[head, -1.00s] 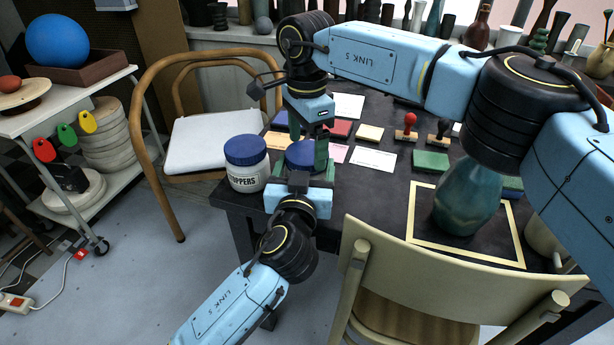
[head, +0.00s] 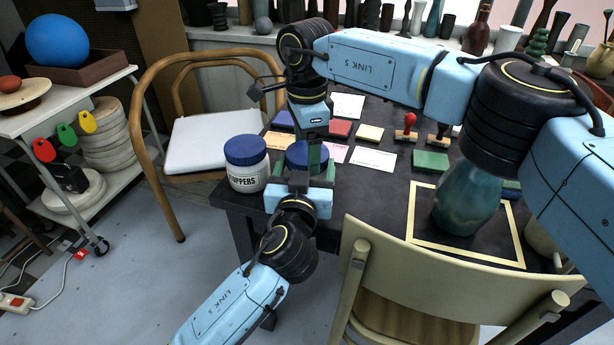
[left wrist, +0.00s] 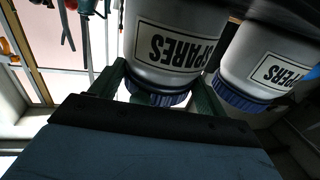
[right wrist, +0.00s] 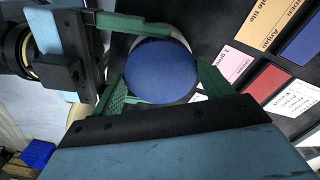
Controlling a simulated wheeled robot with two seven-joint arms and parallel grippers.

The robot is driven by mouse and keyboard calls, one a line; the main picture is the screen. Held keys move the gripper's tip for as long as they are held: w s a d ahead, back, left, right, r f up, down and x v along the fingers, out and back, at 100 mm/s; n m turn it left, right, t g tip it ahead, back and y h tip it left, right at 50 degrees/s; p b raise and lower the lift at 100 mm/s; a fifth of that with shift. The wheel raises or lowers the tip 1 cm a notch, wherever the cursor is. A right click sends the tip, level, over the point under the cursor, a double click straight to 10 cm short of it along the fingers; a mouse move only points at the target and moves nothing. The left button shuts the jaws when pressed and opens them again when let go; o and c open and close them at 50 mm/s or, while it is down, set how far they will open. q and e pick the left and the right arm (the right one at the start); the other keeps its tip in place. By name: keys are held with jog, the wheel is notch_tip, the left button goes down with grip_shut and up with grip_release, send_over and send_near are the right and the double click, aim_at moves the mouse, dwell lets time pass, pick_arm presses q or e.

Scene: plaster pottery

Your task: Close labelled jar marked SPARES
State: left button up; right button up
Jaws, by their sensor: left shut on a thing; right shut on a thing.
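The SPARES jar (left wrist: 170,45) is pale with a black-lettered label and appears inverted in the left wrist view. Its blue lid (right wrist: 160,72) is at the jar's mouth; I cannot tell whether it is fully seated. In the head view the lid (head: 299,156) shows, while the jar body is mostly hidden by my grippers. My left gripper (head: 303,178) is shut on the jar from the near side; its fingers flank it in the left wrist view. My right gripper (head: 311,148) comes from above, shut on the lid, with a finger on either side in the right wrist view (right wrist: 163,84).
A similar blue-lidded jar (head: 246,165), its label ending in "UPPERS", stands close left of the SPARES jar. Cards, pads and stamps (head: 406,128) lie to the right. A teal vase (head: 467,198) stands in a yellow frame. A chair (head: 455,270) is in front of the table.

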jog(key=shift+m, duration=0.9)
jog(key=shift+c, duration=0.2)
pick_arm(q)
jog(key=shift+a, duration=0.1)
pick_arm(e)
jog(key=shift+w+d, duration=0.1)
jog(key=shift+d, duration=0.05)
jog(key=o, duration=1.1)
jog(key=shift+r, duration=2.3)
notch_tip(320, 180, up, 12)
